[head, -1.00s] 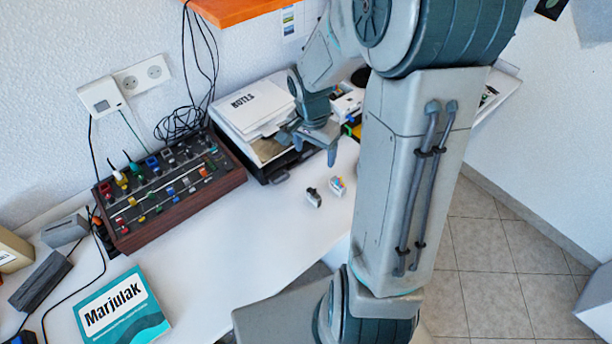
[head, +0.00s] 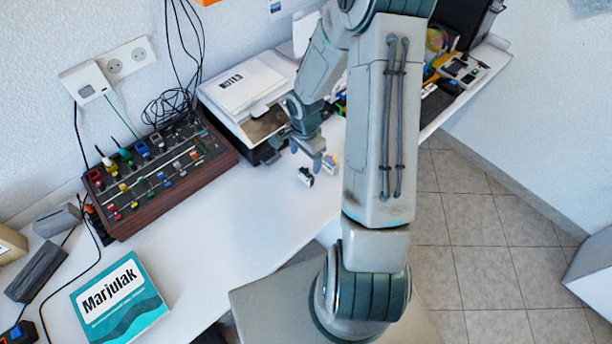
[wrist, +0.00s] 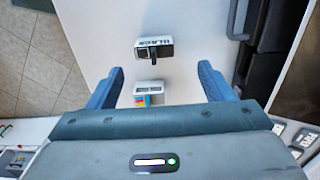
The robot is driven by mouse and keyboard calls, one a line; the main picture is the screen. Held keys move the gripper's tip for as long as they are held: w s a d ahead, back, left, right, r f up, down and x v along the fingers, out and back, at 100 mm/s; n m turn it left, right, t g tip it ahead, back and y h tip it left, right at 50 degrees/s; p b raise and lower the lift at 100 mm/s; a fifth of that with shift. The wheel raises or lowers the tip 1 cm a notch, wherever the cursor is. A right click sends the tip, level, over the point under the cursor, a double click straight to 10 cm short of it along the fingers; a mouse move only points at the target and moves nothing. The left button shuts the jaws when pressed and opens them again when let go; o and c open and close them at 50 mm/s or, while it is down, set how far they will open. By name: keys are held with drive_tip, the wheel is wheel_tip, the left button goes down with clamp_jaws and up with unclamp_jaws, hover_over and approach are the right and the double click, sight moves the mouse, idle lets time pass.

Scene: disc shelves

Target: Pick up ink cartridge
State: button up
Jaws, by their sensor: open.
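Two small ink cartridges lie close together on the white desk. One has a black end and a white label (head: 306,177); it also shows in the wrist view (wrist: 153,50), just beyond my fingertips. The other is white with a multicoloured label (head: 330,163); in the wrist view (wrist: 148,94) it sits between my two fingers, nearer the palm. My gripper (head: 306,157) is open and empty, pointing down above the cartridges. In the wrist view the fingers (wrist: 160,72) stand wide on either side, touching neither cartridge as far as I can see.
A printer (head: 245,95) with papers stands behind the cartridges. A wooden-sided control panel (head: 160,180) with knobs is to the left, and a teal book (head: 120,300) lies front left. The desk's middle (head: 225,240) is clear.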

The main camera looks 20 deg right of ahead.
sight(306, 169)
drive_tip(key=shift+s+f, duration=0.2)
drive_tip(key=shift+f, duration=0.35)
drive_tip(key=shift+s+f+p, duration=0.15)
drive_tip(key=shift+f+p, duration=0.05)
drive_tip(key=shift+f, duration=0.9)
drive_tip(key=shift+s+f+p, duration=0.1)
drive_tip(key=shift+f+p, duration=0.05)
drive_tip(key=shift+f, duration=0.95)
drive_tip(key=c, duration=1.1)
drive_tip(key=shift+r, duration=0.1)
drive_tip(key=shift+c, duration=0.2)
